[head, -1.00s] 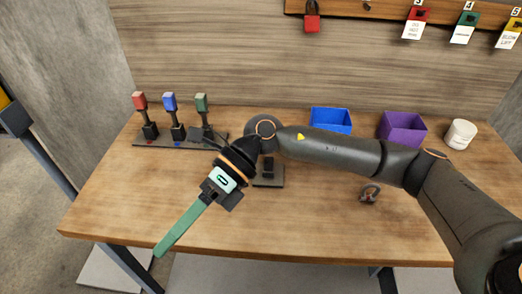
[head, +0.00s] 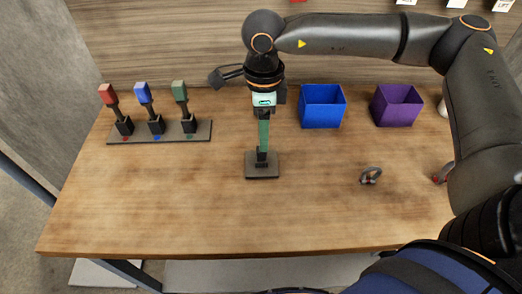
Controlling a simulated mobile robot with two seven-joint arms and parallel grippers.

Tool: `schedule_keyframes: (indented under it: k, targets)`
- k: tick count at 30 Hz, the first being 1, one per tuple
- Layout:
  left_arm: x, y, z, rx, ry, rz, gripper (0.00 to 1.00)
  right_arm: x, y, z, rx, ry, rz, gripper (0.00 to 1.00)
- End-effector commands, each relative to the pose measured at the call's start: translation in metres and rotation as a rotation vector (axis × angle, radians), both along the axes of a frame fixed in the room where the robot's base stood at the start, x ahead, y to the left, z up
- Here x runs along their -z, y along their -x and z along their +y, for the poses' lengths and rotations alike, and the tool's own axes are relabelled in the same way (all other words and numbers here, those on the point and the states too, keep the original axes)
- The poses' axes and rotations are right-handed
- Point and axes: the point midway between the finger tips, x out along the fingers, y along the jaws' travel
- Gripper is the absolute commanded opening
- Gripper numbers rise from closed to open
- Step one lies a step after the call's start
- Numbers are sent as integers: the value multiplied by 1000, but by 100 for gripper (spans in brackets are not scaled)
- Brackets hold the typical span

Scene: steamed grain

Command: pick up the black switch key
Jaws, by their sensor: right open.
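A small black stand (head: 262,173) sits mid-table with a short black upright post (head: 262,157), which I take to be the black switch key in its socket; its upper part is hidden. My right gripper (head: 263,139) hangs downward right over this post. Its long green finger covers the top of the post, and I cannot tell whether they touch. The gripper is open, though the gap between its fingers is hard to see. My left gripper is not in view.
A rack (head: 203,130) on the left holds upright red, blue and green keys. A blue bin (head: 322,107) and purple bin (head: 397,106) stand behind right. A grey shackle (head: 370,176) lies right of the stand. The front left of the table (head: 150,205) is clear.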

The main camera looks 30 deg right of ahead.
Motion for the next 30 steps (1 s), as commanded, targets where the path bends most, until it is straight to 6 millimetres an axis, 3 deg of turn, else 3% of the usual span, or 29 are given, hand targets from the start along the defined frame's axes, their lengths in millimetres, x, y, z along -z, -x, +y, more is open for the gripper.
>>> schedule_keyframes:
  k: [8,16,25,30]
  targets:
    - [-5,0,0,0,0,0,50,24,0,1,-1,0,2,65]
    - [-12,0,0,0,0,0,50,62,-2,3,0,-1,3,65]
    - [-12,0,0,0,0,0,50,68,-2,3,0,-2,0,65]
    - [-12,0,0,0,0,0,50,68,-2,2,0,-2,0,46]
